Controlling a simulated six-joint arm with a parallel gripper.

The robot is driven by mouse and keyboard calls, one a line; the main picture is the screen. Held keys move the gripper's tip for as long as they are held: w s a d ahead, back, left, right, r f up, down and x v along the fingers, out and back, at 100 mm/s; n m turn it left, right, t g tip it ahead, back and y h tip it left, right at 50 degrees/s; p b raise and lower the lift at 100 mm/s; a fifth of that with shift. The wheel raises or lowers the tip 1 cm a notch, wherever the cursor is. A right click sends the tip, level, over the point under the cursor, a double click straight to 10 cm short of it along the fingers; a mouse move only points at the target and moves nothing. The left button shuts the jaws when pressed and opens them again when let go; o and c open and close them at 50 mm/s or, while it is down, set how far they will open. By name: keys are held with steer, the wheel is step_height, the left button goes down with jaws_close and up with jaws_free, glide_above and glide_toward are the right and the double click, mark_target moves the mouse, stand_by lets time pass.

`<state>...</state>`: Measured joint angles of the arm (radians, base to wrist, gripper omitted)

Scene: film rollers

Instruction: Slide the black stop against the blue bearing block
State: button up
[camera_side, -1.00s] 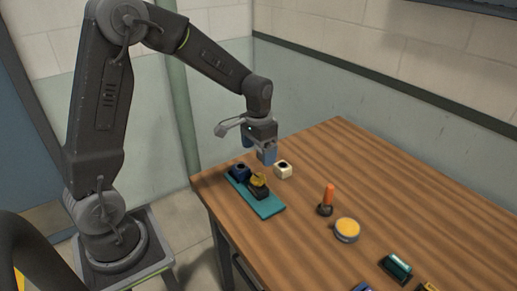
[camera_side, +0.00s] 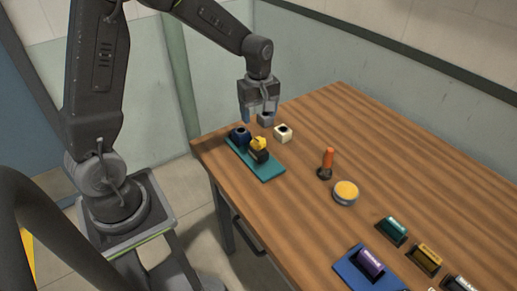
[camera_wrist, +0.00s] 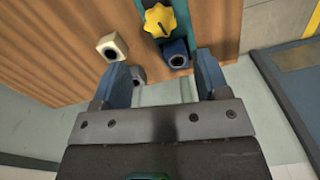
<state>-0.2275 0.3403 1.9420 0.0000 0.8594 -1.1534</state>
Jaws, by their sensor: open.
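The blue bearing block (camera_side: 240,136) sits at the far end of the teal base plate (camera_side: 268,169). The black stop (camera_side: 259,156), topped by a yellow star knob (camera_side: 258,143), stands beside it on the plate. I cannot tell whether stop and block touch. In the wrist view, the blue block (camera_wrist: 176,56) is just ahead of my fingers and the yellow knob (camera_wrist: 159,20) is beyond it, hiding most of the stop. My gripper (camera_side: 259,112) is open and empty, above the table behind the blue block. Its fingers (camera_wrist: 161,82) are spread wide in the wrist view.
A white block (camera_side: 283,133) and a grey block (camera_side: 265,119) stand close behind the plate. An orange-handled tool (camera_side: 327,162) and a yellow-topped tin (camera_side: 345,192) stand to the right.

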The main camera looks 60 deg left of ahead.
mark_target(258, 150)
steer(key=shift+f+n, duration=0.2)
steer(key=shift+n, duration=0.9)
step_height(258, 150, down, 14)
steer(key=shift+r, duration=0.25)
